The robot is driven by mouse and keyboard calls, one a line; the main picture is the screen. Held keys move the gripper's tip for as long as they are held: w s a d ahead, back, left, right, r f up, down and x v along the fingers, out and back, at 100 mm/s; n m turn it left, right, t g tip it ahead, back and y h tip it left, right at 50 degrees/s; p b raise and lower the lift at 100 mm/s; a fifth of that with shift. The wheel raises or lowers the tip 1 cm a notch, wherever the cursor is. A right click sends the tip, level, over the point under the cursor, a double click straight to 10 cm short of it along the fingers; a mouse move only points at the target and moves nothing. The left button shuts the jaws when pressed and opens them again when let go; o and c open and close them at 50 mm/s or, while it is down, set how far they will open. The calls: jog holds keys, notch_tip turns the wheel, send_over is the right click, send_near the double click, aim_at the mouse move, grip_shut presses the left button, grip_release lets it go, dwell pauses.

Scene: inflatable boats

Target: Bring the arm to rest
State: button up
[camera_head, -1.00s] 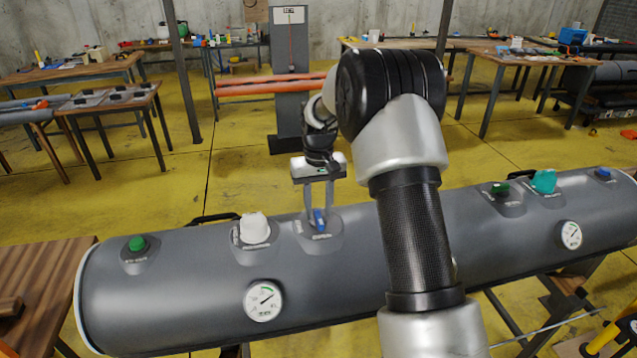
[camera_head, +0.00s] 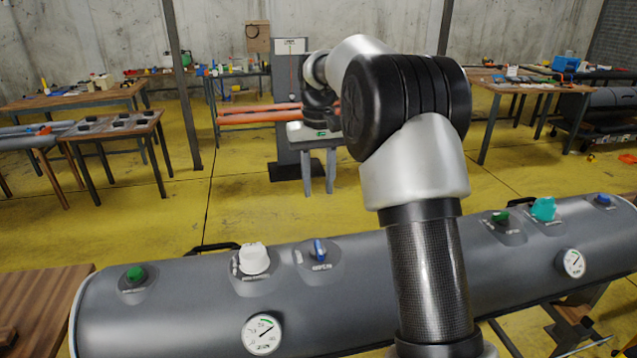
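My gripper (camera_head: 319,188) is raised in the air above and beyond the grey inflatable tube (camera_head: 190,305). Its two grey fingers point down with a gap between them, and nothing shows between them. It is clear of the blue valve (camera_head: 319,250) on the tube top. My arm rises from the bottom of the view, bends at a large black joint, and partly hides the gripper's right side and the tube's middle.
The tube also carries a green valve (camera_head: 135,274), a white cap (camera_head: 253,258), a teal cap (camera_head: 543,208) and gauges (camera_head: 262,335). Work tables (camera_head: 115,127) stand behind. Yellow floor (camera_head: 245,210) is open between them and the tube.

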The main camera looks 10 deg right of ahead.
jog(key=s+a+r+t, duration=0.1)
jog(key=s+r+t, duration=0.1)
jog(key=s+r, duration=0.5)
jog(key=s+r+t, duration=0.1)
jog(key=s+r, duration=0.3)
jog(key=s, duration=0.6)
jog(key=s+f+t+p, duration=0.1)
jog(key=s+f, duration=0.3)
jog(key=s, duration=1.2)
jog(key=shift+a+f+t, duration=0.15)
jog(key=shift+f+t, duration=0.25)
jog(key=shift+t, duration=0.4)
jog(key=shift+s, duration=0.1)
